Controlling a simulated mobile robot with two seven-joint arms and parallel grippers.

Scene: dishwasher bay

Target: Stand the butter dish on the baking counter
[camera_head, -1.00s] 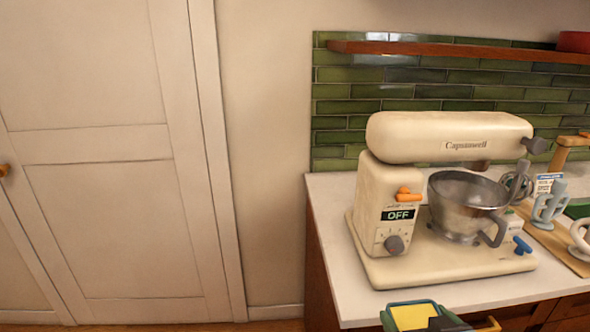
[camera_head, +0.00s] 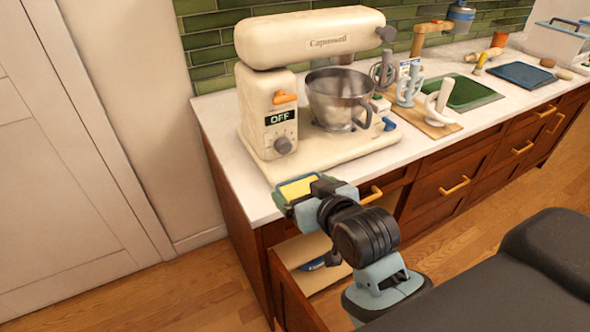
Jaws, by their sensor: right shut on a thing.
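The butter dish (camera_head: 296,187) is a small green dish with a yellow top or content. In the head view it is at the front edge of the white baking counter (camera_head: 228,134), near its left end and in front of the mixer. My right gripper (camera_head: 312,189) is shut on the butter dish. The gripper and wrist hide its right and near sides. I cannot tell whether the dish touches the counter or hangs just above or before its edge. My left gripper is not in view.
A cream mixer (camera_head: 262,95) with a steel bowl (camera_head: 338,97) fills much of the counter's left end. Further right are a wooden board (camera_head: 437,128) with whisk-like tools and a green tray (camera_head: 470,92). An open drawer (camera_head: 292,287) with a blue object inside is below my right arm.

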